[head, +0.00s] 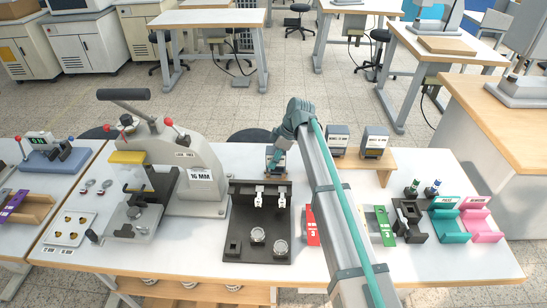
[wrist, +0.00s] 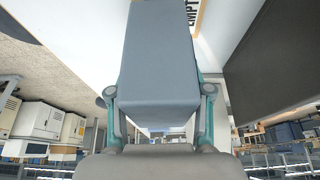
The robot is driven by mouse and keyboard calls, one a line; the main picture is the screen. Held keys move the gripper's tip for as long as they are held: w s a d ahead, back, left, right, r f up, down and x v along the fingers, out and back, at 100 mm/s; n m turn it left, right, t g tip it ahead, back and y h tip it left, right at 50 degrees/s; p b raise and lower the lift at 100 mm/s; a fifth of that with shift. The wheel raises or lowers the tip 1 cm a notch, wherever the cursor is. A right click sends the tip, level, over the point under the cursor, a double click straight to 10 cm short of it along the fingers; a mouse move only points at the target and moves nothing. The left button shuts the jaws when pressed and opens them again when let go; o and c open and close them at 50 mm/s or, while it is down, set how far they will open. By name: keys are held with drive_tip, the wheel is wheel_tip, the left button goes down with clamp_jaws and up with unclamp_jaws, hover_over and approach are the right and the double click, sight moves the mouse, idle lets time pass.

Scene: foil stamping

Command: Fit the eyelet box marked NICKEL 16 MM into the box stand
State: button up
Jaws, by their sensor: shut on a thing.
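My gripper (head: 281,146) is at the middle of the table in the head view, behind the black fixture board. It is shut on a small grey-blue box (head: 274,158). In the wrist view the box (wrist: 160,55) fills the space between the two teal fingers of my gripper (wrist: 159,95). The held box's marking is too small to read. A low wooden stand (head: 384,162) is just right of my gripper, partly hidden by my arm. Two similar labelled boxes, a left one (head: 338,139) and a right one (head: 374,141), stand upright on it.
The black fixture board (head: 239,216) lies in front of my gripper. A grey press (head: 187,155) marked 16 MM stands to the left. A red block (head: 311,226), a green block (head: 385,226), a teal holder (head: 448,226) and a pink holder (head: 482,226) are to the right. White tabletop is bare near the front.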

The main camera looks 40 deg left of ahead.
drive_tip(key=shift+f+b, duration=0.45)
drive_tip(key=shift+f, duration=0.4)
drive_tip(key=o, duration=1.5)
drive_tip(key=shift+v, duration=3.75)
